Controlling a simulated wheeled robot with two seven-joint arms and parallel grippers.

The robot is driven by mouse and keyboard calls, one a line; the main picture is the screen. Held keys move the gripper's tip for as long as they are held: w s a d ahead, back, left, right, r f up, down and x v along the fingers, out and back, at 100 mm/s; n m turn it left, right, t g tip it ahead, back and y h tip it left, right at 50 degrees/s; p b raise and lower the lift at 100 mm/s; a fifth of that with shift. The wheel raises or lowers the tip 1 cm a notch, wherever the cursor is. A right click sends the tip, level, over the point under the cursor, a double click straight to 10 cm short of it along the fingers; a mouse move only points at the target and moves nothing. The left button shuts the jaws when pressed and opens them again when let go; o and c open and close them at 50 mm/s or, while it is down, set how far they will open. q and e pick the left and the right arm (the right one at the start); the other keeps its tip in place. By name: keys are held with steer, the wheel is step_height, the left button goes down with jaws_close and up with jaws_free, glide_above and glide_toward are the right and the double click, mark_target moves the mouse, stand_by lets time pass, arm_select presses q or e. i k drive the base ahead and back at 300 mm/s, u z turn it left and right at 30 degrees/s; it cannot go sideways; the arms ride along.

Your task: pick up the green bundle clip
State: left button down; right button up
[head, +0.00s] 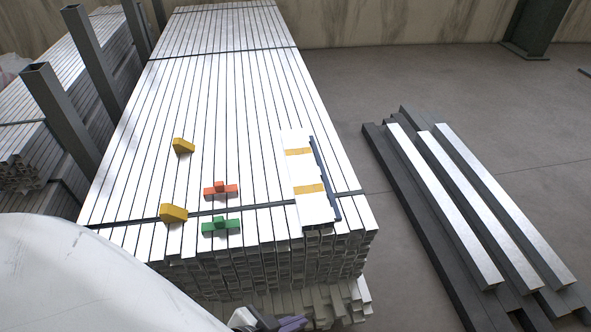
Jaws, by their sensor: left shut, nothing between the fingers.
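The green bundle clip (221,226) lies on top of the bundle of metal profiles (225,130), near its front end. It is a low bar with a raised block in the middle. Just behind it lies a similar red-orange clip (220,189). My left arm comes in large and white from the lower left. My left gripper (280,322) shows only partly at the bottom edge, dark and purple, in front of the bundle and below the green clip in the picture. It is shut and empty, apart from the clip. My right gripper is not in view.
Two yellow wedges (173,213) (183,146) lie left of the clips. A white panel with yellow bands (305,175) and a dark blue toothed strip lie to the right. Grey posts (60,118) stand at the left. More bars (470,200) lie on the floor at right.

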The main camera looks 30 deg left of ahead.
mark_target(219, 223)
steer(key=u, duration=1.65)
